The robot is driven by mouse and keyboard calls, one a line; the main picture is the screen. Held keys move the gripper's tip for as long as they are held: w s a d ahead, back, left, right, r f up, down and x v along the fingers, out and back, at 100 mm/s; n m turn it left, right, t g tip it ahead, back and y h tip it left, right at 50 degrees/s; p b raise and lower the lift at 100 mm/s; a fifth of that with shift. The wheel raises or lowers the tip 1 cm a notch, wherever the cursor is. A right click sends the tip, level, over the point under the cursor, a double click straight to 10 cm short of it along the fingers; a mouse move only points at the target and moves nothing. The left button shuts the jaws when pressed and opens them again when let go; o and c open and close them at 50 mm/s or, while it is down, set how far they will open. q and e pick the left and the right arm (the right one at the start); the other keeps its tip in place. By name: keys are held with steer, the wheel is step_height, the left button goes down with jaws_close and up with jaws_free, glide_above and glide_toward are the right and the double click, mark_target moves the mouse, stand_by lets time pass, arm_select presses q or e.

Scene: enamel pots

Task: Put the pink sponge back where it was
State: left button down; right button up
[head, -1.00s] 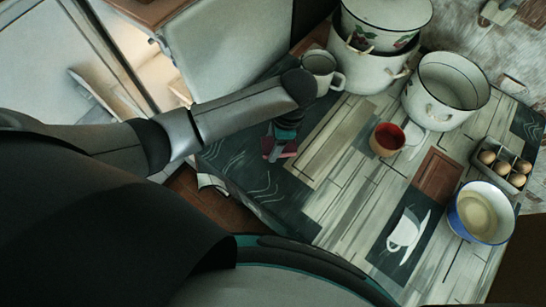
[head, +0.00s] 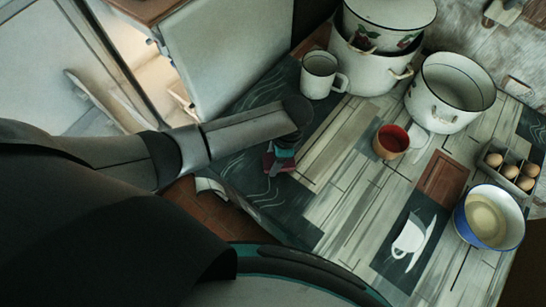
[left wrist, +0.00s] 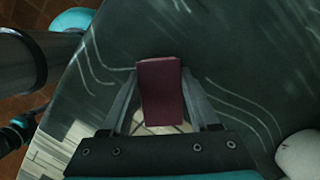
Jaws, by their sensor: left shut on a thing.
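The pink sponge (left wrist: 160,90) is a dark pink block between the two fingers of my left gripper in the left wrist view. My left gripper (head: 280,162) is shut on it. In the head view, the sponge (head: 270,161) shows partly under my wrist, at the dark left part of the patterned table top (head: 345,190). I cannot tell whether the sponge touches the table. My right gripper is in neither view.
A white mug (head: 319,76) stands behind my left gripper. Large enamel pots (head: 372,70) and an open pot (head: 450,92) stand at the back. A red-brown cup (head: 390,142), an egg box (head: 509,168) and a blue-white bowl (head: 488,217) stand right. The table's middle is clear.

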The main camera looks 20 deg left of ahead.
arm_select(q)
steer(key=shift+c, duration=0.7)
jaws_free()
steer(key=p+v, duration=0.3)
steer(key=v, duration=0.9)
steer(key=shift+r, duration=0.2)
